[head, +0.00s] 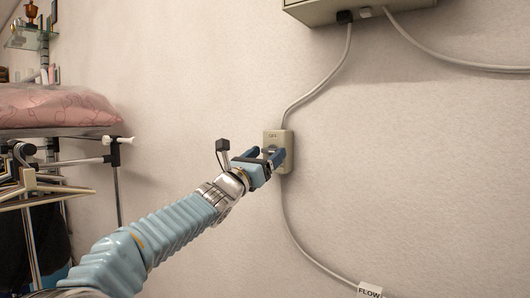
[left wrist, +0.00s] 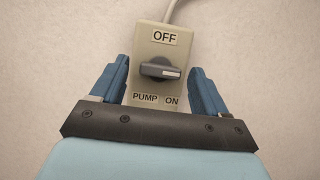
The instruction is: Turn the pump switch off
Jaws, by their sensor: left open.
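The pump switch is a beige box (head: 287,164) on the wall in the head view, partly hidden behind my left gripper (head: 267,156). In the left wrist view the switch box (left wrist: 140,55) shows a dark rotary knob (left wrist: 160,70) between labels OFF above and PUMP and ON below. The knob's light pointer mark faces right, with ON at the lower right. My left gripper (left wrist: 160,85) is open, its blue fingers on either side of the knob, apart from it in the picture. Whether they touch the box I cannot tell. My right gripper is not in view.
A grey cable (head: 316,91) runs from the switch up to a wall box (head: 345,8), and another (head: 298,240) runs down to a FLOW tag (head: 369,290). A rack with hangers (head: 30,186) and a pink cushion (head: 55,106) stand at left. The wall around the switch is bare.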

